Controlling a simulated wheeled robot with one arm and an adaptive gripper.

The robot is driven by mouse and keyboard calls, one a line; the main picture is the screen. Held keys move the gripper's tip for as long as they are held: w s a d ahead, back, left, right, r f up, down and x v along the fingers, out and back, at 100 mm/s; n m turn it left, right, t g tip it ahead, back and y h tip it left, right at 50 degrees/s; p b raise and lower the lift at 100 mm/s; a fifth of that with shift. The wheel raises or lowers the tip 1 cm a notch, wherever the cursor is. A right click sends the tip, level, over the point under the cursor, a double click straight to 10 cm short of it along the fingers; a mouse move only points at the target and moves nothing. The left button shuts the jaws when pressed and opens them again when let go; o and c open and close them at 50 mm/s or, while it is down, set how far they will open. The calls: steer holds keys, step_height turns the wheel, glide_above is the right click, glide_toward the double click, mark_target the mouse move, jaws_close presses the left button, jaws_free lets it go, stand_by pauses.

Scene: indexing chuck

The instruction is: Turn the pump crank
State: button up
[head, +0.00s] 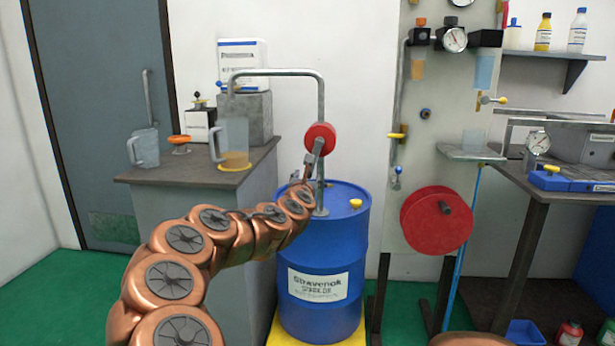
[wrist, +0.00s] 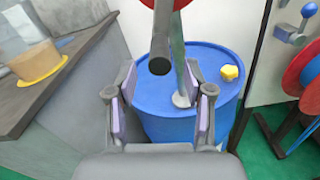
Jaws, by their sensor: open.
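The pump has a red round body (head: 320,136) on a grey pipe that rises from the blue drum (head: 322,240). Its grey crank (head: 318,147) hangs down from the red body. In the wrist view the dark crank handle (wrist: 160,45) points towards me, its round end just beyond and above my fingertips. My gripper (wrist: 164,95) is open and empty, with the two purple-padded fingers spread to either side below the handle. The pump pipe (wrist: 179,70) stands behind the gap. In the head view my gripper (head: 308,172) is close to the crank and small, so contact is unclear there.
A grey cabinet (head: 205,225) with a jug of amber liquid (head: 235,142) stands left of the drum. A yellow cap (head: 356,203) sits on the drum top. A panel with a red reel (head: 428,222) and a workbench (head: 530,190) are to the right.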

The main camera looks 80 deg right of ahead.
steer(key=shift+a, duration=2.7)
